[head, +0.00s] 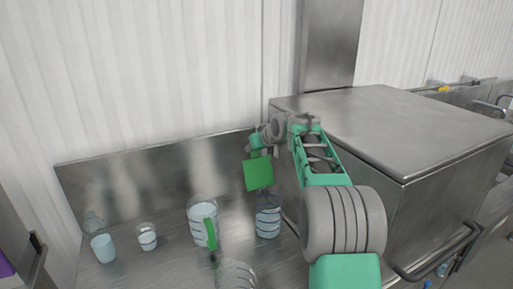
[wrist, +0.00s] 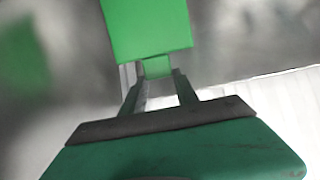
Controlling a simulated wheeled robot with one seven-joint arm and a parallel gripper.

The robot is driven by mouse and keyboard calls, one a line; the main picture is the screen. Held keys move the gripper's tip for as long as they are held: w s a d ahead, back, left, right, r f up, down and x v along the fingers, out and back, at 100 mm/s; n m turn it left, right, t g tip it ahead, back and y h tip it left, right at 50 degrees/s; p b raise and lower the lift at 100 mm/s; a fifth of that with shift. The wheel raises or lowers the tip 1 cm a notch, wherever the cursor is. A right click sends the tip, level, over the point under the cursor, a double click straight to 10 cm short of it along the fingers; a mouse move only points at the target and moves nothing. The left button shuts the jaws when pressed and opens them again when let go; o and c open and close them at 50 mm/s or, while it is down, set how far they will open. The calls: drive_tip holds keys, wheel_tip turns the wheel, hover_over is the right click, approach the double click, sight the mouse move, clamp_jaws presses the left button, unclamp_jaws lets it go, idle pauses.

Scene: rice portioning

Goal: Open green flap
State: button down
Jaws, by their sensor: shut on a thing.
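The green flap (head: 258,174) shows as a flat square panel hanging below my gripper (head: 259,152) in the head view, in front of the steel backsplash. In the wrist view the green flap (wrist: 147,24) fills the top middle, with a narrower green tab between the two fingers of my gripper (wrist: 155,76). My gripper is shut on the flap. The contact is small and blurred in the head view, and I cannot tell what the flap is attached to.
A bottle (head: 101,245), a cup (head: 147,238), a pitcher (head: 197,226), another bottle (head: 268,222) and a clear vessel (head: 235,276) stand on the steel counter (head: 172,262). A large steel box (head: 440,185) with a bar handle stands to the right, close to my arm.

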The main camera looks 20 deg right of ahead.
drive_tip(key=shift+w+r, duration=0.15)
drive_tip(key=shift+r, duration=0.55)
drive_tip(key=c, duration=1.3)
unclamp_jaws()
drive_tip(key=shift+o, duration=1.4)
drive_tip(key=shift+w+a+f, duration=0.1)
drive_tip(key=shift+f, duration=0.2)
drive_tip(key=shift+o, duration=0.5)
drive_tip(key=shift+f, duration=0.2)
drive_tip(key=b+v, duration=0.2)
drive_tip(key=v, duration=0.6)
